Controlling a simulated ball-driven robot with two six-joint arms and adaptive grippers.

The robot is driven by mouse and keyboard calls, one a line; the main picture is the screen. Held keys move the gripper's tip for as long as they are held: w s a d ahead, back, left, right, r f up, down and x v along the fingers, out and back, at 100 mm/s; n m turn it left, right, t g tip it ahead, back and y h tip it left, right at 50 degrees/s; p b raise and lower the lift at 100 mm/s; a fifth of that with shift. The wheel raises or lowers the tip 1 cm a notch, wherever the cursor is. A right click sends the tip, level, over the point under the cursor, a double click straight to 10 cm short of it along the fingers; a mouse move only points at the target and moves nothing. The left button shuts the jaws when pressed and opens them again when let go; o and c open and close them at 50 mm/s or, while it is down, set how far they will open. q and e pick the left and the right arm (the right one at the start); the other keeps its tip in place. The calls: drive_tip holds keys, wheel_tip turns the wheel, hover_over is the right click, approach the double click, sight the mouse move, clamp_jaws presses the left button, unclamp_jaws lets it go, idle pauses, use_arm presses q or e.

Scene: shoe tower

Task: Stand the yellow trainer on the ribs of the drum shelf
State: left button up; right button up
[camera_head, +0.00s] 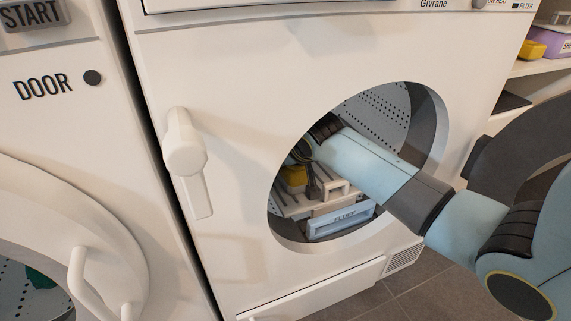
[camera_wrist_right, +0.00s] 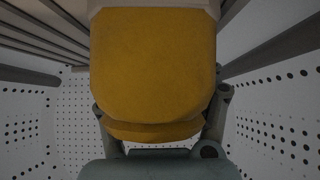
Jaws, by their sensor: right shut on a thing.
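The yellow trainer (camera_head: 295,176) shows as a small yellow patch inside the dryer drum, mostly behind my right gripper (camera_head: 312,162). In the right wrist view the trainer (camera_wrist_right: 155,70) fills the middle, with a pale edge at the top. My right gripper (camera_wrist_right: 160,118) is shut on it, one finger on each side. Whether the trainer touches the ribs I cannot tell. My left gripper is out of view.
Perforated drum walls (camera_wrist_right: 285,125) lie on both sides. A drawer marked FLUFF (camera_head: 340,221) sits below the shelf. The dryer's handle (camera_head: 187,160) is at left. A side shelf holds a purple box (camera_head: 553,42).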

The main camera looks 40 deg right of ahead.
drive_tip(key=shift+f, duration=0.2)
drive_tip(key=o, duration=1.6)
drive_tip(key=shift+o, duration=0.2)
